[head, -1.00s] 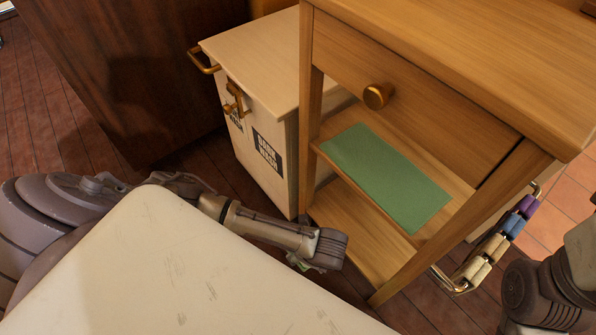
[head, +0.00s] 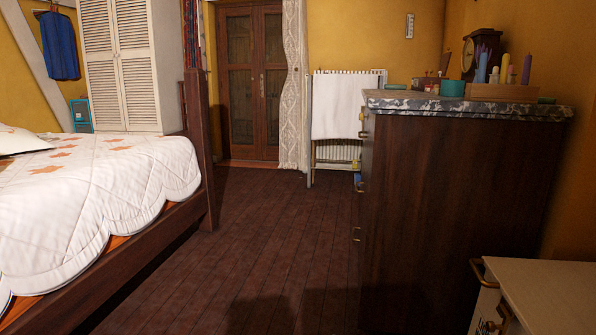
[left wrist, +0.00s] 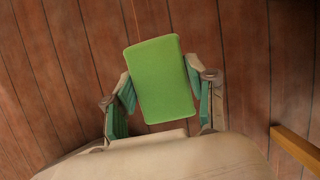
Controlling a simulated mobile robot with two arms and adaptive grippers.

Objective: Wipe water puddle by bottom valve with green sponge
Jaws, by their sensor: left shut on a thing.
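The green sponge (left wrist: 166,92) shows in the left wrist view, a flat bright block above the wooden floor. My left gripper (left wrist: 160,84) is shut on it, with one finger at each side. Neither gripper shows in the head view. A white radiator (head: 340,150) with a white cloth over it stands at the far wall in the head view. Small coloured details at its lower right are too small to make out, so I cannot tell whether a valve is there. I see no water puddle in these frames.
A bed (head: 100,190) with a white quilt fills the left. A tall dark dresser (head: 450,210) stands at the right, with a pale cabinet (head: 550,290) in front. Clear dark floor (head: 270,260) runs between bed and dresser toward the radiator and wooden doors (head: 250,85).

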